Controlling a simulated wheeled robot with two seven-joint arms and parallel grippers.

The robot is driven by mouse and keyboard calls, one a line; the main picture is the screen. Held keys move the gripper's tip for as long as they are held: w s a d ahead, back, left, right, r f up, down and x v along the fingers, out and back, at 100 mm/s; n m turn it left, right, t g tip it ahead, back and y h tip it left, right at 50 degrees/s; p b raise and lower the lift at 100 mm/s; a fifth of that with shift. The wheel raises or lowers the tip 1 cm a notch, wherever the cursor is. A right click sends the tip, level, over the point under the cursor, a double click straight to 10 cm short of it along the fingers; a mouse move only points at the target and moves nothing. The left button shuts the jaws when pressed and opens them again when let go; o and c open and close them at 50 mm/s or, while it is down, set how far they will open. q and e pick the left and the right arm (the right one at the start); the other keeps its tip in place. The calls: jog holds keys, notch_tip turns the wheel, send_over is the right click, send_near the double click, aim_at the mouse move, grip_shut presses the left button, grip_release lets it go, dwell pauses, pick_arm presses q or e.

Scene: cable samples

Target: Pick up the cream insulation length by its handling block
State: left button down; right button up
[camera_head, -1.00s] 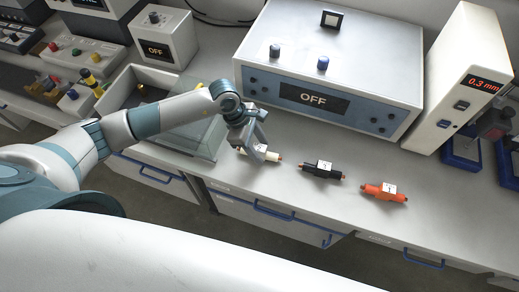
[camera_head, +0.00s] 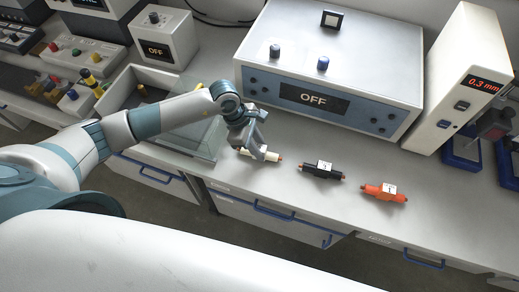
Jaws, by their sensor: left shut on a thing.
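The cream insulation length (camera_head: 271,156) lies on the light grey bench top in the middle of the view, with a copper-coloured tip at its right end. My left gripper (camera_head: 256,153) reaches down over it from the left and is shut on its handling block, which the fingers mostly hide. The length appears to rest on or very near the bench; I cannot tell if there is a gap. My right gripper is not in view.
A black sample (camera_head: 321,170) and an orange sample (camera_head: 384,192) lie to the right in a row. A large box marked OFF (camera_head: 340,60) stands behind. A clear-walled box (camera_head: 200,145) is close on the left. The bench's front edge is near.

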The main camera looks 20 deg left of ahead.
aim_at(264, 148)
pick_arm(q)
jog(key=shift+r, duration=0.15)
jog(key=shift+r+b, duration=0.5)
jog(key=shift+r, duration=0.05)
notch_tip(264, 148, up, 2)
jog(key=shift+r+b, duration=0.2)
jog(key=shift+b, duration=0.55)
jog(key=s+d+r+b, duration=0.2)
jog(key=d+r+b, duration=0.2)
jog(key=d+r, duration=0.3)
jog(key=d, duration=0.4)
jog(key=shift+s+d, duration=0.2)
jog(key=shift+s, duration=0.2)
jog(key=shift+r, duration=0.1)
